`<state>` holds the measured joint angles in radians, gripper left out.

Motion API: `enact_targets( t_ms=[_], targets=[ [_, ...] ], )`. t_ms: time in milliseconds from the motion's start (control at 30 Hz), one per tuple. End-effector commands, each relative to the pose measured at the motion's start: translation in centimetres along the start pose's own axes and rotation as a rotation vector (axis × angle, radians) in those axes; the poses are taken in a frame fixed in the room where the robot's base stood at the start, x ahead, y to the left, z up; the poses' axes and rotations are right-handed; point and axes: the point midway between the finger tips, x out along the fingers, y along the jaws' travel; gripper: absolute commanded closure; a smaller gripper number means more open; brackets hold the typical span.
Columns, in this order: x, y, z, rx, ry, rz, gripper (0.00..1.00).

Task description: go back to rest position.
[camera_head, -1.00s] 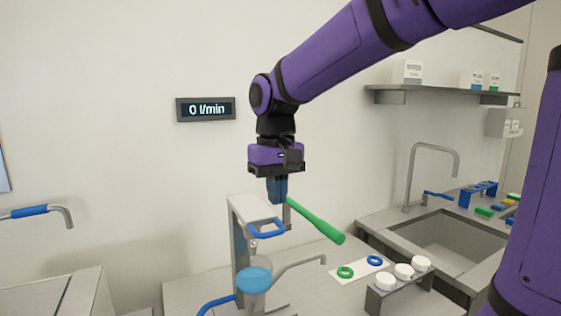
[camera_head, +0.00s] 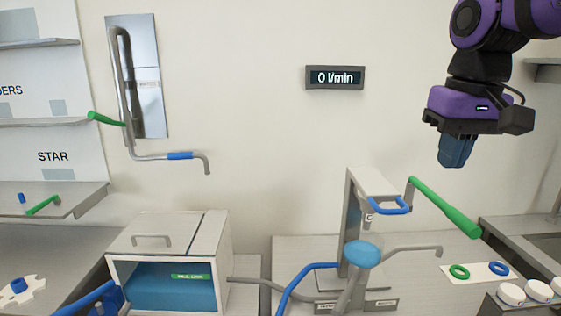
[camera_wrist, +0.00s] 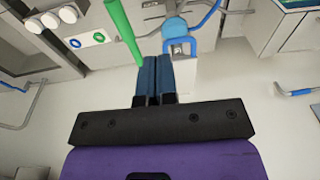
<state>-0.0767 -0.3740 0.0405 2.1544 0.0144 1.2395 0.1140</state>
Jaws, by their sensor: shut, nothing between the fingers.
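My gripper (camera_head: 456,152) hangs in the air at the upper right of the head view, its blue fingers pointing down. It is shut and empty. In the wrist view its two fingers (camera_wrist: 154,62) lie side by side. The filling machine (camera_head: 352,225) stands below and to its left, with a blue loop handle (camera_head: 389,205), a blue round part (camera_head: 362,254) and a long green lever (camera_head: 446,208). The gripper is apart from the lever, above it. The green lever also shows in the wrist view (camera_wrist: 122,27).
A display (camera_head: 335,78) on the wall reads 0 l/min. A box with a blue inside (camera_head: 210,250) stands left of the machine. Green and blue rings lie on a white card (camera_head: 478,264), near white round jars (camera_head: 511,293). A wall pipe (camera_head: 140,155) is at left.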

Motion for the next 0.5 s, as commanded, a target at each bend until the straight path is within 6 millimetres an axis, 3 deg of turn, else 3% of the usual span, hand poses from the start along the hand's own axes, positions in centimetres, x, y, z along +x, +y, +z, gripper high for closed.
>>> enact_targets(
  t_ms=[100,300,500],
  targets=[
    [0.7,1.3,3.2,0.003,0.090,-0.001,1.00],
    [2.8,3.0,7.6,0.001,0.230,0.002,1.00],
    [4.4,3.8,10.2,-0.002,0.318,0.008,1.00]
  ],
)
